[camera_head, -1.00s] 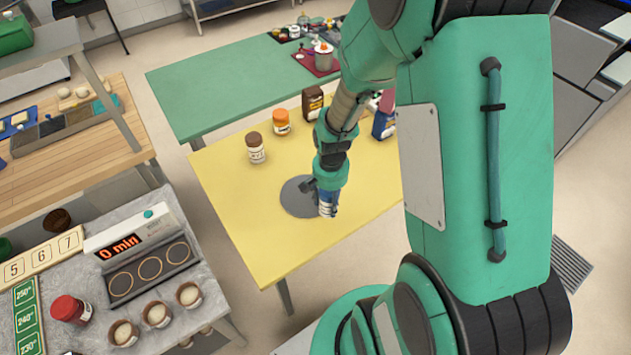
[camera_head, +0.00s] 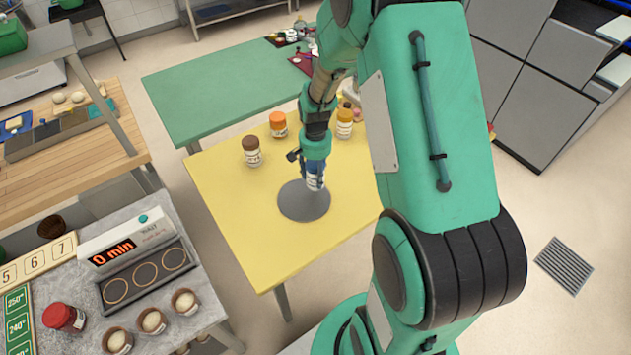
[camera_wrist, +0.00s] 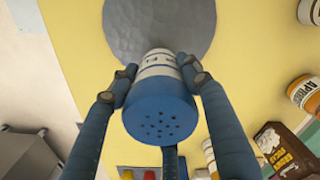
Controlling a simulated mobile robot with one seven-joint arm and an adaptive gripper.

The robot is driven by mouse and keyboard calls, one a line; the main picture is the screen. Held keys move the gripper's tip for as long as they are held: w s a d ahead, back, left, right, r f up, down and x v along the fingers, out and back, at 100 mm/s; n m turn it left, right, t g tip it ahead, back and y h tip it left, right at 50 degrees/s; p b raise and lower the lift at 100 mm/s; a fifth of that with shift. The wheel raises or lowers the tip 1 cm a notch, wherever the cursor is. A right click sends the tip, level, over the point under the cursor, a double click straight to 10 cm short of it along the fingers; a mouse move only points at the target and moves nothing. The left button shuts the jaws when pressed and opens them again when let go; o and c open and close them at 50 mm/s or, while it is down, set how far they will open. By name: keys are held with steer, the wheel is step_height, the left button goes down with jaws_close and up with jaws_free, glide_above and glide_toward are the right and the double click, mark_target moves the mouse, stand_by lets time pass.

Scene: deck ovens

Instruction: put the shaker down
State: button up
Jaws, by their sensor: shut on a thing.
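My gripper (camera_head: 315,176) is shut on the shaker, its fingers on either side of it. The shaker (camera_wrist: 160,112) has a blue cap with several holes and a white, banded body. In the wrist view its cap faces the camera and its far end overlaps the near edge of a grey round disc (camera_wrist: 160,22). In the head view the disc (camera_head: 303,203) lies on the yellow table (camera_head: 250,235), and the shaker (camera_head: 315,183) appears over its upper right edge. I cannot tell whether the shaker's base touches anything.
The wrist view shows a brown box (camera_wrist: 285,145) at the right. The yellow table's front left is clear.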

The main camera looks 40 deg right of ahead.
mark_target(316, 162)
steer(key=shift+f+b, duration=0.45)
steer(key=shift+f, duration=1.3)
steer(key=shift+f, duration=0.1)
steer(key=o, duration=1.3)
steer(key=shift+o, duration=0.2)
step_height(316, 162, up, 12)
steer(key=shift+r+p, duration=0.1)
steer(key=shift+p, duration=1.1)
